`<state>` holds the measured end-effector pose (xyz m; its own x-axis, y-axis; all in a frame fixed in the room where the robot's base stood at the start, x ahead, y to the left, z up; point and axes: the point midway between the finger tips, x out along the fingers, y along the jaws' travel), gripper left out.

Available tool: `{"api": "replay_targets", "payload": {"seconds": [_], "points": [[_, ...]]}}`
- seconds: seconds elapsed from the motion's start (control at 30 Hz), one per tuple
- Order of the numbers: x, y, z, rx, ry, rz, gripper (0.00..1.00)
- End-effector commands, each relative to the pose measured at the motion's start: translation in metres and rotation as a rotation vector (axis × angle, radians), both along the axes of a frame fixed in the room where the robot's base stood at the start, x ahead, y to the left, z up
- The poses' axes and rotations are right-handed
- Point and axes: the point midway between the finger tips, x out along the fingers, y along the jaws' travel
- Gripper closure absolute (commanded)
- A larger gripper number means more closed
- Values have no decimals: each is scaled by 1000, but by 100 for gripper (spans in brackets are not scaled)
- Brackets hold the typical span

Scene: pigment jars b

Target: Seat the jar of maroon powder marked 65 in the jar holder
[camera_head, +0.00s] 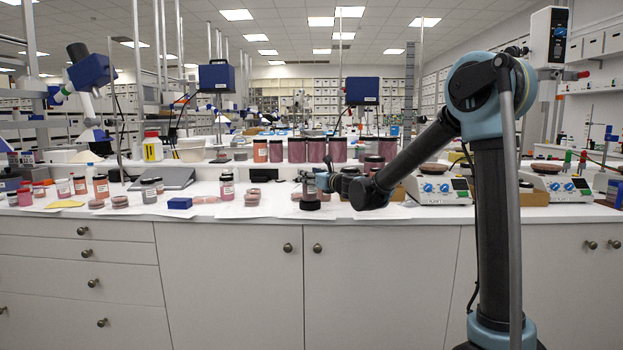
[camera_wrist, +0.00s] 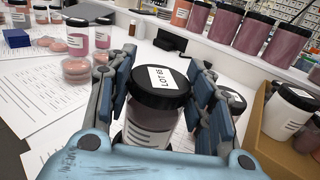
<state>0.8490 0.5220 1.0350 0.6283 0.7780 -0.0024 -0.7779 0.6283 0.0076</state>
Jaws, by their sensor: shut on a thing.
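My gripper (camera_wrist: 168,100) is shut on a jar (camera_wrist: 150,134) with a black lid and a white label. The lid label seems to read LOT 65, though the print is small. The powder shows dull maroon through the glass beside the label. In the head view my gripper (camera_head: 312,182) is at the front middle of the bench. A low black round piece (camera_head: 310,205), which looks like the jar holder, sits right below it. I cannot tell whether the jar is inside it or just above. In the wrist view the jar's base is hidden by my gripper.
Large maroon jars (camera_head: 318,150) stand on a raised shelf behind. A blue box (camera_head: 179,203) and smaller pink jars (camera_head: 227,187) are to the left. A cardboard box (camera_wrist: 264,142) with jars is close on the right in the wrist view. Hotplates (camera_head: 437,188) stand farther right.

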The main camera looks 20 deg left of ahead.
Motion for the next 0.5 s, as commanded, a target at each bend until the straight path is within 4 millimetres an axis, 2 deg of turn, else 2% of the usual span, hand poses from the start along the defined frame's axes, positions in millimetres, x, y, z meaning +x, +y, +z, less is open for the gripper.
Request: {"api": "replay_targets", "payload": {"seconds": [0.5], "points": [[0,0,-10,0,0,0,93]]}}
